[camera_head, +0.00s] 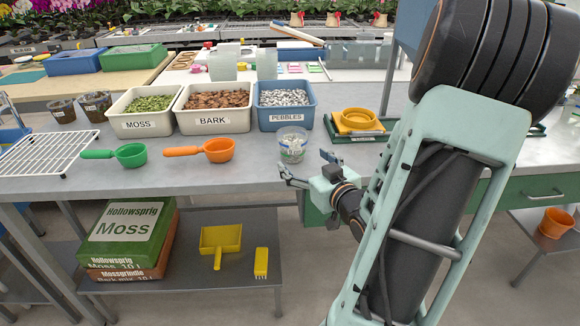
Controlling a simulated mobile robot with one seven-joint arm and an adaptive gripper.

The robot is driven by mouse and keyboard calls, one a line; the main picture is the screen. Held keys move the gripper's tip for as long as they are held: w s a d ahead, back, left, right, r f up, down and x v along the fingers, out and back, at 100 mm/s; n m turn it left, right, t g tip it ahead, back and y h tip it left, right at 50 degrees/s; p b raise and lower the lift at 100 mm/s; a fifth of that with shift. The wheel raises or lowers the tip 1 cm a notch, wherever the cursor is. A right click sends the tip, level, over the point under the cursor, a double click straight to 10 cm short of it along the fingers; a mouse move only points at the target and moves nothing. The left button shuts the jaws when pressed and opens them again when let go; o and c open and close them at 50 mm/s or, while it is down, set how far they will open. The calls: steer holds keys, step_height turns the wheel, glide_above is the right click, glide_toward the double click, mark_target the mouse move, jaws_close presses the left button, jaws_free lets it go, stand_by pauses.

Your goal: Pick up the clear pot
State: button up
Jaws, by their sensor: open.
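The clear pot (292,144) stands upright on the grey bench near its front edge, with whitish and greenish contents showing through its wall. My gripper (304,167) is just in front of it and slightly below its rim in the picture. The fingers are spread apart, with one reaching left below the pot and the other to its right. Nothing is seen between them. I cannot tell whether a finger touches the pot.
Behind the pot stands the pebbles bin (285,122); the bark bin (213,125) and moss bin (141,125) stand left. An orange scoop (219,150), green scoop (130,155) and white wire rack (45,155) lie left.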

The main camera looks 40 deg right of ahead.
mark_target(299, 151)
steer(key=shift+s+d+f+m+t+b, duration=0.4)
steer(key=shift+s+f+t+b, duration=0.15)
steer(key=shift+s+t, duration=0.15)
steer(key=shift+r, duration=0.15)
steer(key=w, duration=0.2)
steer(key=w+d, duration=0.1)
steer(key=w, duration=0.2)
steer(key=shift+r+b, duration=0.1)
steer(key=shift+b, duration=0.25)
steer(key=shift+w+d+b, duration=0.15)
steer(key=shift+w+d, duration=0.05)
steer(key=shift+w, duration=0.7)
steer(key=shift+w+d+b, duration=0.15)
steer(key=shift+w+b, duration=0.05)
steer(key=shift+w, duration=0.7)
steer(key=shift+w+d+b, duration=0.15)
steer(key=shift+w+d, duration=0.05)
steer(key=shift+w, duration=0.7)
steer(key=shift+c, duration=0.4)
steer(key=c, duration=1.2)
